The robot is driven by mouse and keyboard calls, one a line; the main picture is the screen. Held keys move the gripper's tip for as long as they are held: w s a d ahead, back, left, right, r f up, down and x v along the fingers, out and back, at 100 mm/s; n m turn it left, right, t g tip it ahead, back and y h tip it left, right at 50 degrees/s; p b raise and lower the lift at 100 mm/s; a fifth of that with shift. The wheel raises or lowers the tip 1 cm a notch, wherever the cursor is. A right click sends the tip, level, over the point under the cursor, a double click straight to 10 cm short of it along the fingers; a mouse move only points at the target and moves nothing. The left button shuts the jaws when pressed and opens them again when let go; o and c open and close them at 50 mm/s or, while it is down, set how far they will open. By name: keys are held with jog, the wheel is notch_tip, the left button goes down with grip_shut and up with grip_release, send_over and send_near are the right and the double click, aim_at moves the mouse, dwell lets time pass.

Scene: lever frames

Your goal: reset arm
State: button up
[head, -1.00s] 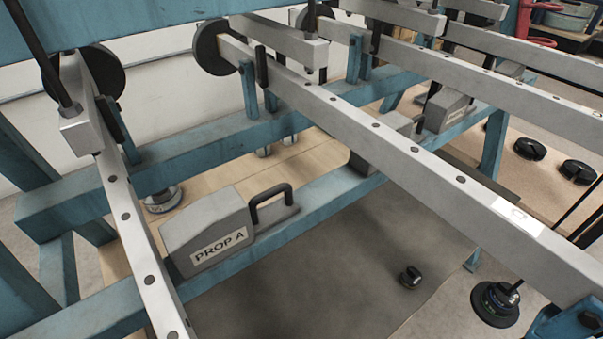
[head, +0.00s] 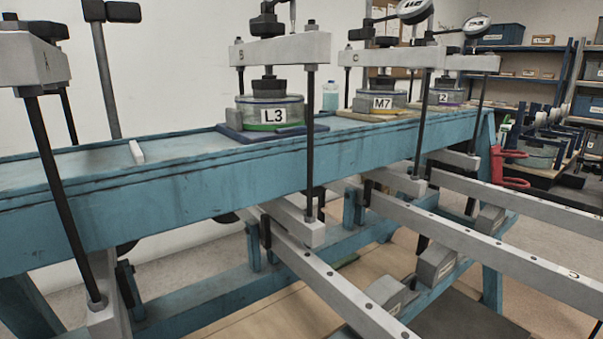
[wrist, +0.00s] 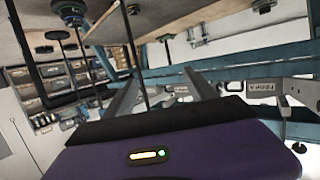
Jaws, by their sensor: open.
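My gripper (wrist: 160,118) shows in the wrist view as a purple housing with a black front edge and a small lit indicator. It is open, and I see nothing held in it. The fingertips cannot be made out clearly. The wrist picture is upside down, with grey lever beams and the blue frame beyond the hand. My arm and gripper do not show in the head view. There, the grey lever beam from station B (head: 325,285) slopes down toward the lower right, apart from the beam of station C (head: 480,242).
A blue bench frame (head: 170,200) crosses the head view. It carries jars labelled L3 (head: 274,115), M7 (head: 383,103) and 2 (head: 444,98) under grey crossbars with black rods. Shelves with boxes (head: 503,33) stand at the back right.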

notch_tip(320, 180, up, 13)
jog(key=p, duration=1.1)
jog(key=shift+r, duration=0.2)
